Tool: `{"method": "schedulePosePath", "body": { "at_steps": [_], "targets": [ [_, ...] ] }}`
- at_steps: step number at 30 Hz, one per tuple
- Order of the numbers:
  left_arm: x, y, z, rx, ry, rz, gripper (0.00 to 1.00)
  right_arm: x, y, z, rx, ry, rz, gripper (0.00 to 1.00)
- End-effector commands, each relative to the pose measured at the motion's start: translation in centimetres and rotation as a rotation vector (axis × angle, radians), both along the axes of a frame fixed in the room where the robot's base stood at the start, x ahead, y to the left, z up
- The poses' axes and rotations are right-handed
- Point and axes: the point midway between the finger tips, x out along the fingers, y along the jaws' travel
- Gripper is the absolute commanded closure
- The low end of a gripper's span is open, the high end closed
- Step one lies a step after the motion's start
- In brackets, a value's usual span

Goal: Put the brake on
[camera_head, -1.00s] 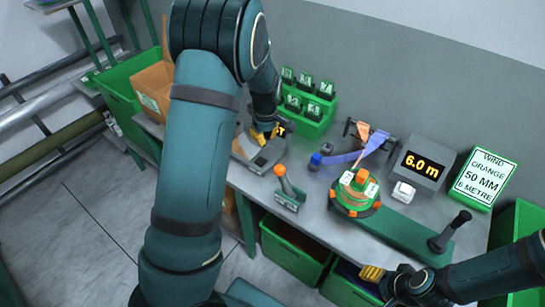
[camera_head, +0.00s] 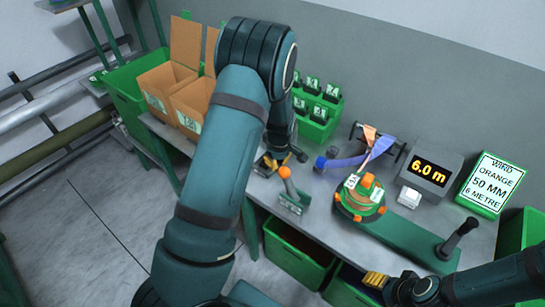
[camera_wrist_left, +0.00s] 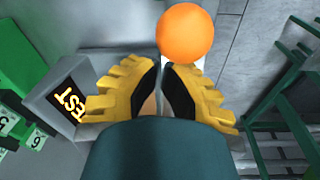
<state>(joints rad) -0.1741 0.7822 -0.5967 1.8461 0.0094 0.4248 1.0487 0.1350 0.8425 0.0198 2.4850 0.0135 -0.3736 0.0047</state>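A lever with an orange ball knob (camera_head: 284,172) stands on a small green labelled bracket (camera_head: 292,203) at the table's front edge. It is the only lever-like handle near my left gripper; whether it is the brake is not marked. My left gripper (camera_head: 281,160) is just behind the knob. In the left wrist view the orange knob (camera_wrist_left: 185,35) is just beyond the yellow fingertips (camera_wrist_left: 161,64), which are almost together with nothing seen between them. Contact with the knob cannot be told. My right gripper (camera_head: 375,280) is at the lower right, near the front edge; its fingers look closed.
A winder with an orange-and-green reel (camera_head: 360,194) and crank handle (camera_head: 459,237) stands right of the lever. Blue webbing (camera_head: 345,161) lies behind it. A 6.0 m display (camera_head: 431,172) and a sign (camera_head: 491,184) stand further right. Green racks (camera_head: 317,111) stand behind.

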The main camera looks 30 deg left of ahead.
Motion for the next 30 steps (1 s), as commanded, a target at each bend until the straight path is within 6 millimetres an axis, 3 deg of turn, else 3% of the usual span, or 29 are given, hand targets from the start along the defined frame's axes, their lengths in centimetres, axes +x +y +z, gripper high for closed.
{"method": "schedulePosePath", "body": {
  "at_steps": [30],
  "targets": [
    [-0.2, -1.3, 0.9, 0.000, 0.000, 0.000, 1.00, 0.0, 0.0, 1.0, 0.002, -0.001, 0.001, 0.42]
  ]
}}
